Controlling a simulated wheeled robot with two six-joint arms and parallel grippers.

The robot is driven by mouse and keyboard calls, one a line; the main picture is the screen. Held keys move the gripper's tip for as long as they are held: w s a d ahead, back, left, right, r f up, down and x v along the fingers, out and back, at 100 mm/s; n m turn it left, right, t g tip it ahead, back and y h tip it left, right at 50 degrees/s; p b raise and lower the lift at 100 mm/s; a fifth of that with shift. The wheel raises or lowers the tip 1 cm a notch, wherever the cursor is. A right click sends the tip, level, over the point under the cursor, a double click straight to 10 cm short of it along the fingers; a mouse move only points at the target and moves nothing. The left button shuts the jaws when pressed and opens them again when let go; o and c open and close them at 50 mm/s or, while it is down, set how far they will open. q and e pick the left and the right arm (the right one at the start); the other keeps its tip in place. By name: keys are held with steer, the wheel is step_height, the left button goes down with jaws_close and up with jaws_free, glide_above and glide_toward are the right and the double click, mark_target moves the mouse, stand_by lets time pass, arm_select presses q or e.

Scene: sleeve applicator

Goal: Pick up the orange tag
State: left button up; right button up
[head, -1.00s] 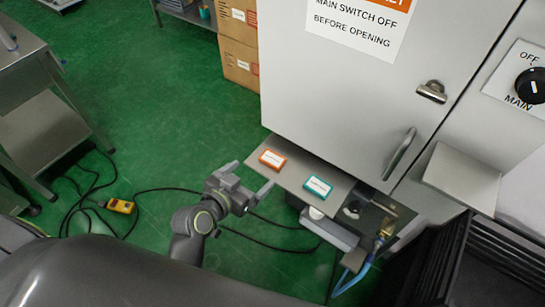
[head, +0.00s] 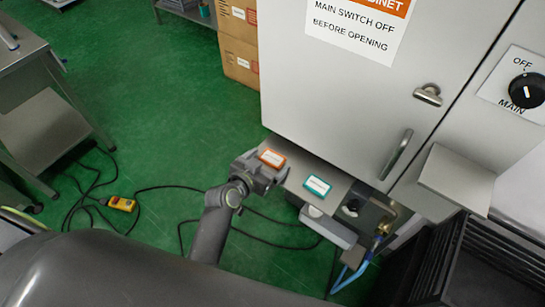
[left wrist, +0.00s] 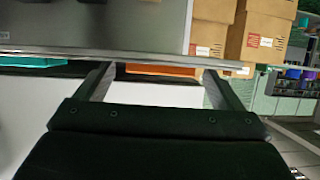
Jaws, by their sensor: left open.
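The orange tag (head: 272,157), with a white label, lies on a small grey shelf (head: 330,172) at the foot of the cabinet. My left gripper (head: 265,167) is open at the shelf's edge, its fingers around or just short of the tag. In the left wrist view the orange tag (left wrist: 162,70) shows between the two open fingers of my left gripper (left wrist: 158,75). I cannot tell whether either finger touches it. My right gripper is not in view.
A teal tag (head: 317,186) lies on the same shelf to the right of the orange one, and the left wrist view shows it too (left wrist: 35,62). The grey cabinet (head: 340,95) rises behind the shelf. A yellow box (head: 120,203) and black cables lie on the green floor.

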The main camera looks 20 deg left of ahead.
arm_select(q)
steer(key=c, duration=1.1)
